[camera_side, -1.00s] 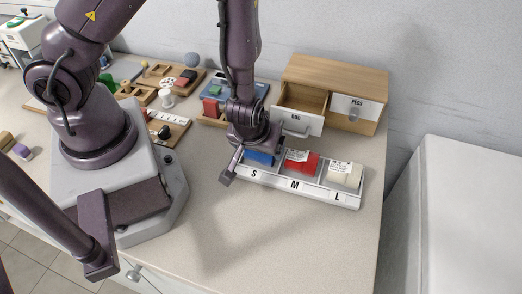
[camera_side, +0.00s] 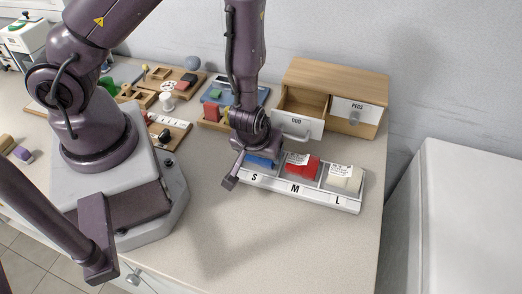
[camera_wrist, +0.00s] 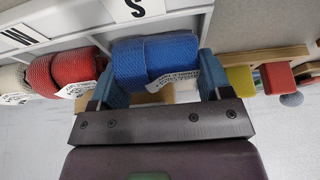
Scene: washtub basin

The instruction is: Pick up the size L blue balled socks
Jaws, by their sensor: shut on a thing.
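The blue balled socks (camera_side: 261,161) sit in the S compartment at the left end of the white divided tray (camera_side: 318,200). In the wrist view the blue socks (camera_wrist: 155,60) lie between my two fingers, with a white paper label on them; its print is too small to read for a size. My gripper (camera_wrist: 157,78) is shut on them, one finger on each side. In the side view my gripper (camera_side: 248,168) is down at the S compartment and hides much of the blue socks. The socks look to be still within the tray.
Red balled socks (camera_side: 302,167) lie in the M compartment and cream ones (camera_side: 343,179) in the L compartment. A wooden drawer box (camera_side: 335,82) with one drawer open stands close behind the tray. The counter in front is clear.

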